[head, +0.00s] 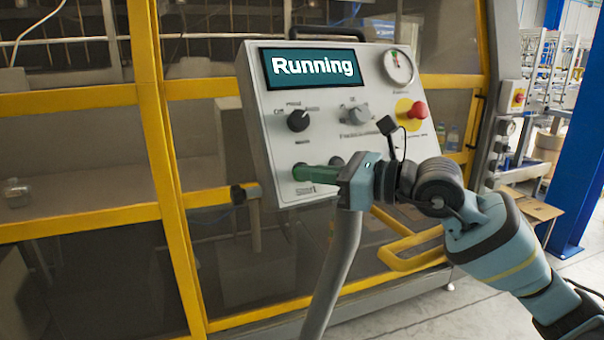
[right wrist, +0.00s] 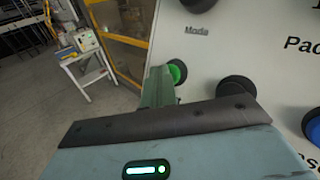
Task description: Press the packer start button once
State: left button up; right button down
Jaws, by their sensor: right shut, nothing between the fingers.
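The control panel (head: 262,140) is a light grey slanted box, and its screen (head: 312,68) reads "Running". The green button (right wrist: 178,71) is round with a dark rim and sits low on the panel; in the head view it is mostly hidden behind my fingertips. My right gripper (head: 304,173) is shut and empty, with its green fingers pointing left at the panel's lower left. In the right wrist view the fingers (right wrist: 158,88) reach the green button's edge. I cannot tell whether they touch or press it. My left gripper is not in view.
The panel also carries a black selector knob (head: 298,121), a grey knob (head: 356,114), a red emergency stop (head: 418,110) and a round gauge (head: 398,66). A yellow-framed machine enclosure (head: 160,130) stands behind it. A blue post (head: 580,170) stands at the right.

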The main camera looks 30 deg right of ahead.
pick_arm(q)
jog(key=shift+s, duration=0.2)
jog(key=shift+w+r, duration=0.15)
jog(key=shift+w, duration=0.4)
pick_arm(e)
jog(key=shift+s+a+r, duration=0.1)
jog(key=shift+s+r, duration=0.25)
jog(key=shift+s, duration=0.35)
pick_arm(q)
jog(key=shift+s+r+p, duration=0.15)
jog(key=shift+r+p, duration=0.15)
jog(key=shift+p, duration=0.05)
pick_arm(e)
jog(key=s, duration=0.1)
jog(key=s+r, duration=0.1)
jog(key=s, duration=0.1)
jog(key=s+r, duration=0.1)
jog(key=shift+s+a+r, duration=0.15)
jog(key=shift+a+r, duration=0.1)
jog(key=shift+a, duration=0.05)
